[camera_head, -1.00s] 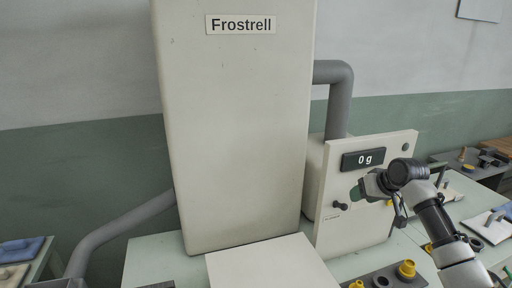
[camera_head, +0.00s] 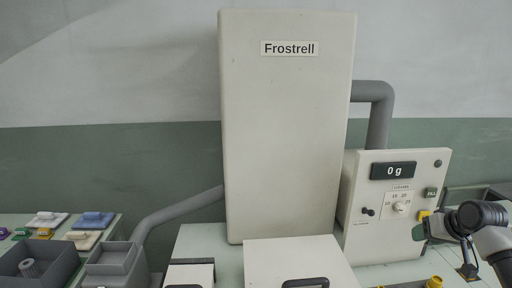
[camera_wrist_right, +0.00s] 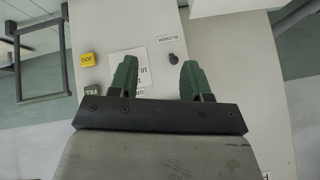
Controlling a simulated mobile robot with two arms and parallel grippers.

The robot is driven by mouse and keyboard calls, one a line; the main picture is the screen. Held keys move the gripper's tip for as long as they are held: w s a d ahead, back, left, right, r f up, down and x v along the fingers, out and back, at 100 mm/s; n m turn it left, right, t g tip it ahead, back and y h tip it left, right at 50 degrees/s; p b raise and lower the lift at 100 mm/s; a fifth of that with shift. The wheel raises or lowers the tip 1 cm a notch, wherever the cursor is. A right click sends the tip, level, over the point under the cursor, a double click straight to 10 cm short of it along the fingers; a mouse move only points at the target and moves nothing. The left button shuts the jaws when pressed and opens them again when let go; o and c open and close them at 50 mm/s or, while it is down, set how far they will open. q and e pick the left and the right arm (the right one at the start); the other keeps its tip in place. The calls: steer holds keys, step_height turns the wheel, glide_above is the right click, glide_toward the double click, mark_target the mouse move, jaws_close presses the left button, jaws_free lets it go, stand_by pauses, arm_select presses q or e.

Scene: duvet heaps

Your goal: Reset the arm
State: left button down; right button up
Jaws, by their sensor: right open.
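My right gripper (camera_head: 420,231) is at the right edge of the head view, in front of the lower right part of the control panel (camera_head: 362,240). Its two green fingers (camera_wrist_right: 156,80) are spread apart and empty in the right wrist view, with the panel face beyond them. My left gripper is not in view.
The tall Frostrell cabinet (camera_head: 287,130) stands left of the panel, with grey pipes (camera_head: 182,208) on both sides. A white box with a dark handle (camera_head: 295,258) stands before it. Grey bins (camera_head: 112,257) and several coloured pads (camera_head: 93,219) are at left. Yellow knobs (camera_head: 434,283) are low at right.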

steer(key=s+a+f+g+h+b, duration=0.15)
steer(key=s+f, duration=0.35)
steer(key=f, duration=0.9)
steer(key=s+a+f+g, duration=0.15)
steer(key=s+f, duration=0.25)
steer(key=f, duration=1.1)
steer(key=s+a+f+h+b, duration=0.1)
steer(key=s+a+f, duration=0.3)
steer(key=f, duration=1)
steer(key=s+a+f+n+g+b, duration=0.1)
steer(key=s+a+f, duration=0.2)
steer(key=s+f, duration=0.6)
steer(key=s+a+f+n+g, duration=0.1)
steer(key=s+a+f, duration=0.1)
steer(key=s+f, duration=0.7)
steer(key=s+a+f, duration=0.1)
steer(key=s+a, duration=0.2)
steer(key=s, duration=0.5)
steer(key=s+a+f+n+g, duration=0.1)
steer(key=s+a+f, duration=0.1)
steer(key=s, duration=0.5)
steer(key=s+a+f+b, duration=0.1)
steer(key=s+a, duration=0.3)
steer(key=s, duration=0.4)
steer(key=shift+s+a+f+n+g+y, duration=0.2)
steer(key=shift+s+n+g+y, duration=0.1)
steer(key=shift+n+y, duration=0.1)
